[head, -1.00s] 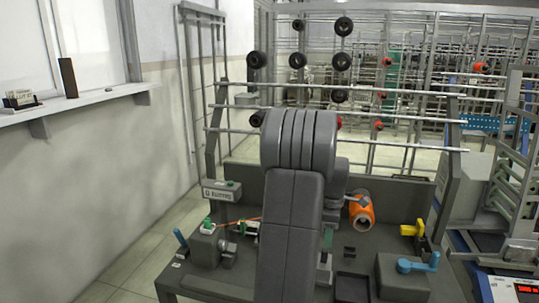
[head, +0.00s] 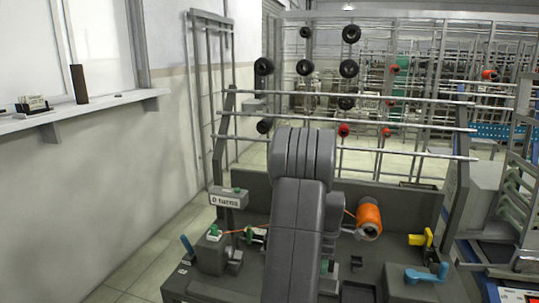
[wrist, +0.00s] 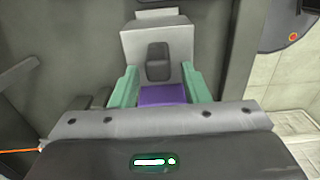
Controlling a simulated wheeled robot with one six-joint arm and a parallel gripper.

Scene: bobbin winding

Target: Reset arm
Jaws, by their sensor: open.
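My arm stands in the middle of the head view and hides my gripper there. In the wrist view my gripper (wrist: 160,88) shows two teal fingers spread apart, with a gap between them. A purple surface and a grey block with a dark knob (wrist: 158,62) show between and beyond the fingers. I see nothing clearly held. The winding bench (head: 390,250) lies around and below my arm. An orange bobbin (head: 369,219) sits on it to the right of my arm. An orange thread runs at the left, near a green-topped clamp (head: 214,232).
A yellow handle (head: 422,238) and a blue crank (head: 425,274) are on the bench's right. A small sign box (head: 228,198) and a blue lever (head: 187,245) are on its left. Horizontal rails (head: 345,138) cross behind the arm. A windowsill (head: 80,112) runs along the left wall.

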